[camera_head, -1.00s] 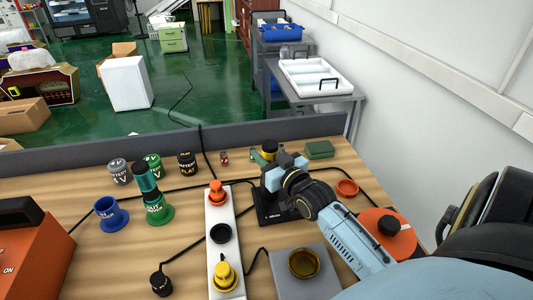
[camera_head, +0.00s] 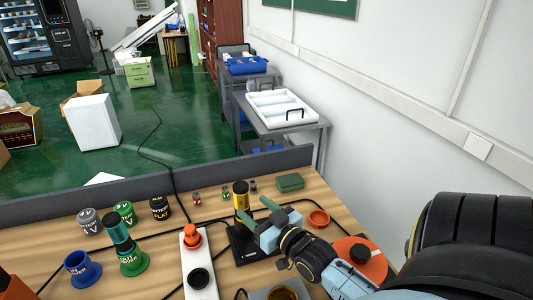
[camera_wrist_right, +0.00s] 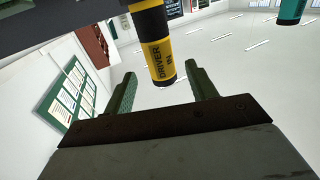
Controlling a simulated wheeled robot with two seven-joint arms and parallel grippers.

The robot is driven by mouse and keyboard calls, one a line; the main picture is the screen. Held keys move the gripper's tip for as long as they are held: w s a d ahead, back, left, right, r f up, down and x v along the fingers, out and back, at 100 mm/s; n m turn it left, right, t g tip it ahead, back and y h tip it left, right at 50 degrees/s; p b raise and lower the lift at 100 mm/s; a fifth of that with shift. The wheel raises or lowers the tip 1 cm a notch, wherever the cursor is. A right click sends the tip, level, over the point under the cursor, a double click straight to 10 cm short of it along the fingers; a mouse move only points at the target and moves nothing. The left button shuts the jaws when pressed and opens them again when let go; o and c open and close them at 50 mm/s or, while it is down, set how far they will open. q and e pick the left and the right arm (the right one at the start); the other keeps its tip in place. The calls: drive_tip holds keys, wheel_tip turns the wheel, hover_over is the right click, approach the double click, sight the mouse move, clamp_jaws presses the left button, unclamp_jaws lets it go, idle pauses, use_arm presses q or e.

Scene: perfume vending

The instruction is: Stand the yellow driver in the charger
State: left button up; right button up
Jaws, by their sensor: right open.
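The yellow driver (camera_head: 241,197), with black ends, stands upright in the black charger (camera_head: 251,252) on the table. My right gripper (camera_head: 259,211) is open, with its green fingers just right of the driver. Its body partly covers the charger. In the right wrist view the driver (camera_wrist_right: 155,48) hangs into the picture from the top, between the open fingertips (camera_wrist_right: 159,76), with a gap on both sides. Its seat in the charger is partly hidden. My left gripper is not in view.
A white strip (camera_head: 200,258) with an orange plug stands left of the charger. Blue (camera_head: 82,270) and green (camera_head: 133,263) holders, the latter with a teal-topped driver, are further left. An orange dish (camera_head: 319,218) and green box (camera_head: 290,182) lie right. A grey panel edges the table.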

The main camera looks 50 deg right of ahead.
drive_tip(key=shift+s+a+p, duration=0.2)
drive_tip(key=shift+s+p, duration=0.25)
drive_tip(key=shift+s, duration=1.45)
